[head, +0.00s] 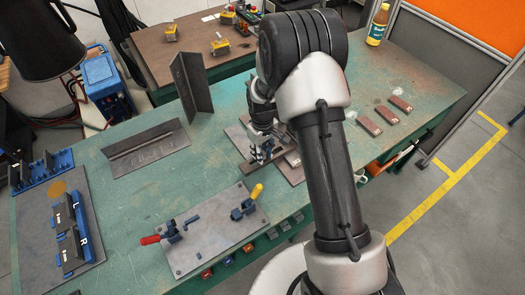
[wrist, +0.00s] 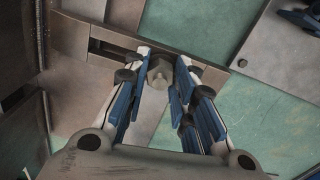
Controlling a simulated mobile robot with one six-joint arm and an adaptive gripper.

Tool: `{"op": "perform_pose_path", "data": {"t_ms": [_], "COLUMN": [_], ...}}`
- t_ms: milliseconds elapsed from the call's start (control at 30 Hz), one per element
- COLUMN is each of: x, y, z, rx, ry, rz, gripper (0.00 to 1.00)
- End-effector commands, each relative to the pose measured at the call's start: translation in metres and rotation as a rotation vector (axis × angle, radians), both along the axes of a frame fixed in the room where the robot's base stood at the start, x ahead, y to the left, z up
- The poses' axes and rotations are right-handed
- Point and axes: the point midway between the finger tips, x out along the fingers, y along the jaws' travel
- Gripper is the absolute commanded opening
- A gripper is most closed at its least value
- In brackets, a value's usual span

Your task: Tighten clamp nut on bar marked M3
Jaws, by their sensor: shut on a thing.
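In the wrist view my gripper (wrist: 161,85) has its two blue-padded fingers closed on a grey hexagonal nut (wrist: 160,70). The nut sits on a flat metal clamp bar (wrist: 205,73) with a long slot. In the head view my gripper (head: 262,152) is low over the clamp area, and my arm hides part of it. The nut is too small to make out there. A mark M3 cannot be read on the bar in either view.
A fixture plate (head: 218,228) with red- and yellow-handled clamps lies in front on the green bench (head: 125,190). An angled steel piece (head: 190,90) stands behind. Several small blocks (head: 385,112) lie to the right. A blue rack (head: 42,172) is at the left.

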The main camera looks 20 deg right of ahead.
Motion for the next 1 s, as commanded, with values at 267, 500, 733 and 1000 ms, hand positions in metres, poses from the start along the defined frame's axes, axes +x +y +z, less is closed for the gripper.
{"op": "perform_pose_path", "data": {"t_ms": [267,500,733,1000], "x": [0.0001,0.0001,-0.0001,-0.0002], "y": [0.0,0.0,0.0,0.0], "z": [0.0004,0.0003,0.0002,0.0], "rx": [0.0,0.0,0.0,0.0], "ry": [0.0,0.0,0.0,0.001], "rz": [-0.263,-0.491,-0.71,-0.966], "gripper": [0.0,0.0,0.0,0.0]}}
